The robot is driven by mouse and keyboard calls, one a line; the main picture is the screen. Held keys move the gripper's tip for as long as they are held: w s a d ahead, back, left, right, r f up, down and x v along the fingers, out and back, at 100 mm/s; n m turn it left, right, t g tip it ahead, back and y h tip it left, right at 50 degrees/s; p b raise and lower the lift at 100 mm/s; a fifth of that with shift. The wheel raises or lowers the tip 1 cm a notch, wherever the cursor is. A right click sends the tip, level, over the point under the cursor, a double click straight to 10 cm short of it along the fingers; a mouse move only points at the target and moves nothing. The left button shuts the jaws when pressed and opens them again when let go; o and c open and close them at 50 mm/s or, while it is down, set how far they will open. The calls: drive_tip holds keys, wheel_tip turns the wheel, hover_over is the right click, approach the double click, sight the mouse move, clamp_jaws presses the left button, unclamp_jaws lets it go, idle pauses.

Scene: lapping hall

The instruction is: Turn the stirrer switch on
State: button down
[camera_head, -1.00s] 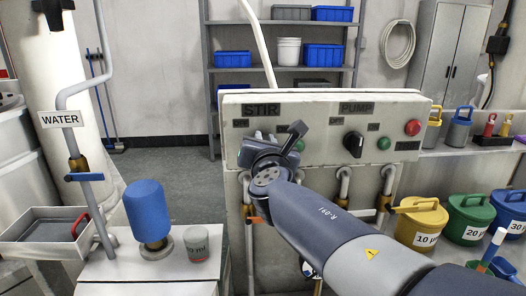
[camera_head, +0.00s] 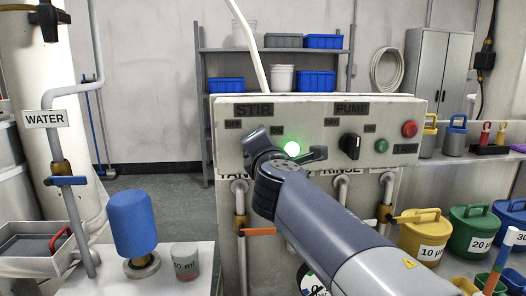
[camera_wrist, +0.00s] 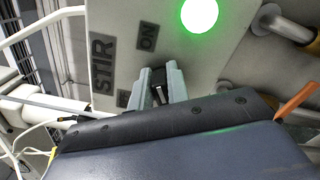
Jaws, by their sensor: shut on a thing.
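The stirrer switch (camera_wrist: 158,92), a black knob with a pale mark, sits between the two grey fingers of my gripper (camera_wrist: 159,76) in the wrist view. The jaws are shut on it. The STIR label (camera_head: 253,110) is on the left of the pale control panel (camera_head: 300,107). The green lamp (camera_head: 292,149) beside the switch glows brightly; it also shows lit in the wrist view (camera_wrist: 200,14). In the head view my gripper and wrist are against the panel below STIR and hide the switch.
The PUMP knob (camera_head: 350,146), a green button (camera_head: 381,146) and a red button (camera_head: 410,129) are to the right on the panel. Pipes with orange handles hang below. A blue cylinder (camera_head: 132,223) and a small beaker (camera_head: 185,262) stand on the left bench.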

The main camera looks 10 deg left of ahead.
idle(0.4)
drive_tip(key=c, duration=1.4)
unclamp_jaws()
drive_tip(key=shift+o, duration=0.2)
drive_tip(key=shift+s, duration=0.1)
drive_tip(key=b+v, duration=0.1)
drive_tip(key=v, duration=0.9)
drive_tip(key=shift+s, duration=0.3)
drive_tip(key=shift+w, duration=0.15)
drive_tip(key=p+x, duration=0.1)
drive_tip(key=x, duration=0.9)
drive_tip(key=shift+w, duration=0.3)
